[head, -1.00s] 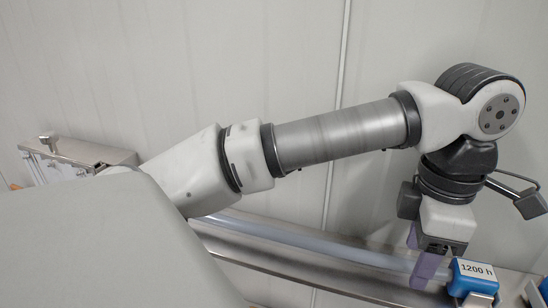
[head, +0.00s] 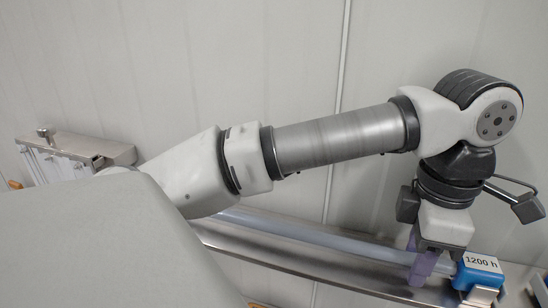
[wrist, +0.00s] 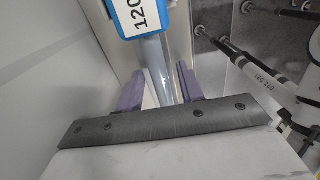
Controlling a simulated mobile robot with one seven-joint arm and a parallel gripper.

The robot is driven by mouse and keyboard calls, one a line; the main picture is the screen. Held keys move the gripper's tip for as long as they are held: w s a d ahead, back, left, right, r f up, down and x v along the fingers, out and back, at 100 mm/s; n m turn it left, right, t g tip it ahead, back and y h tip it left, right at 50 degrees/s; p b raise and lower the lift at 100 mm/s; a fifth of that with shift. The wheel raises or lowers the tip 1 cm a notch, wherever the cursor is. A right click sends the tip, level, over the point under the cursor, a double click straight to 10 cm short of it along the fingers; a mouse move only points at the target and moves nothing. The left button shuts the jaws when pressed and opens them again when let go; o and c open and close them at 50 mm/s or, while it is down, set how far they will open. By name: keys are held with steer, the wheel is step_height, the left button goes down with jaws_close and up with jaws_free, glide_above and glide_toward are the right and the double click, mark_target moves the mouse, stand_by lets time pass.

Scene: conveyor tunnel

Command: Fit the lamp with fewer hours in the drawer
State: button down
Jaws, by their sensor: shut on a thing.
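A long clear lamp tube (head: 318,240) with a blue end cap (head: 474,275) lies along a steel shelf. The cap's white label reads "1200 h". My gripper (head: 424,264) points down at the tube's right part, close to the blue cap, with its purple fingers on either side of it. In the wrist view the tube (wrist: 159,72) runs between the two purple fingers, and the cap (wrist: 140,16) with its cut-off label shows at the top. My gripper is shut on this tube. The tube's far left end is hidden behind a grey body part in the head view.
A steel drawer-like fixture (head: 75,152) stands at the far left by the wall. The steel shelf (head: 300,257) runs along the pale wall panels. A metal holder (head: 480,297) sits beneath the cap. In the wrist view, dark brackets and white tubes (wrist: 268,72) stand at the right.

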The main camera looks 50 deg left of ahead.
steer(key=c, duration=1.5)
jaws_free()
steer(key=shift+c, duration=0.2)
jaws_close()
steer(key=shift+r, duration=0.1)
steer(key=shift+r, duration=0.1)
steer(key=shift+r+p, duration=1)
steer(key=shift+r, duration=0.3)
steer(key=shift+r+p, duration=1.1)
steer(key=shift+r, duration=0.45)
